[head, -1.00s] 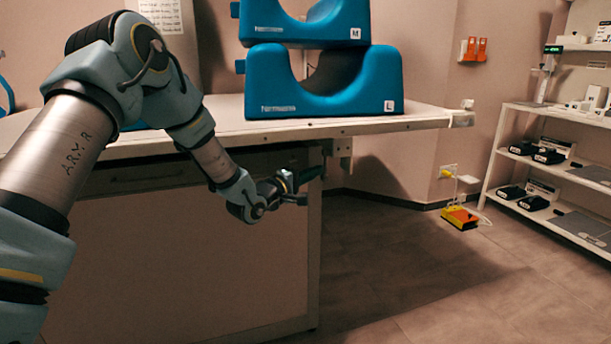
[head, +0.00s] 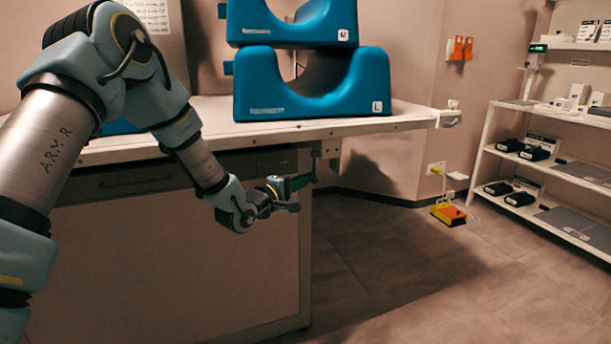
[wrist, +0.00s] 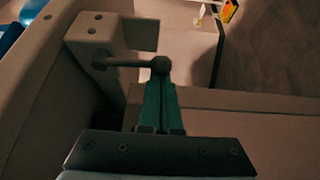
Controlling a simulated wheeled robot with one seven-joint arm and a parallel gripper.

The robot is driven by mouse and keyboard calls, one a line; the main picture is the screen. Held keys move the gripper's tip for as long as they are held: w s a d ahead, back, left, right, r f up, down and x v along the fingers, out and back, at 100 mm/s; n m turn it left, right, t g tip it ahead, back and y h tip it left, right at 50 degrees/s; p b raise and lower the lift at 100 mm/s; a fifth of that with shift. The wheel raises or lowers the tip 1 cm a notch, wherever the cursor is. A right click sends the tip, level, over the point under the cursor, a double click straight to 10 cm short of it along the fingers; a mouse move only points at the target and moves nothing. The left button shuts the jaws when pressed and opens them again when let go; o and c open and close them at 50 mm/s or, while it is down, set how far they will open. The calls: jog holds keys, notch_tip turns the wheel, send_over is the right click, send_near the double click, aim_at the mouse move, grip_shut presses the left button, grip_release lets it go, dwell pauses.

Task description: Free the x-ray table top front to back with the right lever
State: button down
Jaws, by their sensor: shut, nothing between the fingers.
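The x-ray table top (head: 410,122) is a pale slab with a light edge. In the wrist view the bracket (wrist: 92,35) carries a lever (wrist: 130,63), a dark thin rod ending in a round knob (wrist: 160,65). My gripper (head: 312,178) is below the table edge, beside the bracket. In the wrist view its green fingers (wrist: 161,88) are shut together, with their tips right at the knob. I cannot tell whether they touch it. In the head view the lever is too small to make out clearly.
Blue cushions (head: 310,85) are stacked on the table top. A cabinet front (head: 180,260) stands below it. A yellow and orange pedal (head: 448,213) lies on the floor near the wall. White shelves (head: 545,165) stand at the right. The floor between is clear.

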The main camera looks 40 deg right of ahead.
aim_at(315, 178)
jog(key=s+n+p, duration=0.1)
jog(key=p, duration=0.1)
jog(key=r+n+y+p, duration=0.1)
jog(key=p, duration=0.2)
jog(key=shift+s+a, duration=0.35)
jog(key=s+n+g+y+p, duration=0.1)
jog(key=n+p, duration=0.1)
jog(key=p, duration=0.1)
jog(key=s+a+r+n+g+y+p, duration=0.1)
jog(key=n+p, duration=0.1)
jog(key=p, duration=0.2)
jog(key=s+n+g+y+p, duration=0.1)
jog(key=s+n+p, duration=0.1)
jog(key=p, duration=0.2)
jog(key=shift+a+r+g+y, duration=0.25)
jog(key=shift+r+g+y, duration=0.15)
jog(key=shift+s, duration=0.1)
